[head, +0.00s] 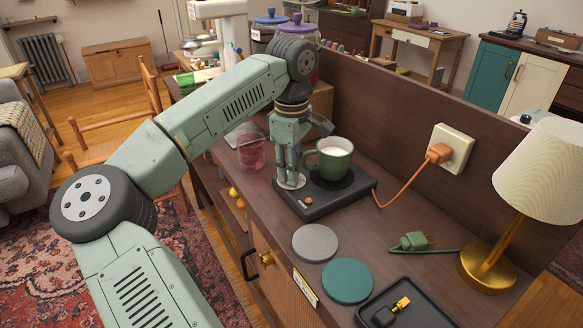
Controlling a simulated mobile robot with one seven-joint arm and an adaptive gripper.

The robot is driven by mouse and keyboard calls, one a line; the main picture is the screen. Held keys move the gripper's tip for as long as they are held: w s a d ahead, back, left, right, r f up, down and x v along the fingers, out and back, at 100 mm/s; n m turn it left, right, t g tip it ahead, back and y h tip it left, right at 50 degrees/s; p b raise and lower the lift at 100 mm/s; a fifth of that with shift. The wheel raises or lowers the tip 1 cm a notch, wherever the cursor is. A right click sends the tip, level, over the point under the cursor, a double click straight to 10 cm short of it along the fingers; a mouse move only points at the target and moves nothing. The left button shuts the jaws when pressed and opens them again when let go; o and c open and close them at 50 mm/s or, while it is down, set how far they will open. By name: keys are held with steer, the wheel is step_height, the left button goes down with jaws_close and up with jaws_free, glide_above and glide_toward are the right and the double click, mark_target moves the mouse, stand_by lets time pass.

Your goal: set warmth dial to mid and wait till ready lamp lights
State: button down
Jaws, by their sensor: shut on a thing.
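A dark, flat mug warmer (332,204) sits on the brown cabinet top. A green mug (332,163) with white liquid stands upright on its round black plate. My gripper (290,178) points down at the warmer's left corner, left of the mug. It is shut on the warmth dial (291,184), a pale round disc mostly covered by the fingers. The dial's mark cannot be read. A small orange spot (308,201), perhaps the ready lamp, shows on the warmer's front; I cannot tell whether it is lit.
An orange cord runs from the warmer to an orange plug (438,153) in the wall socket (452,148). A pink glass (251,152) stands left.

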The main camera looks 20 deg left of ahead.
steer(key=c, duration=1.4)
jaws_free()
step_height(320, 180, up, 12)
steer(key=shift+r, duration=0.1)
steer(key=shift+d, duration=0.1)
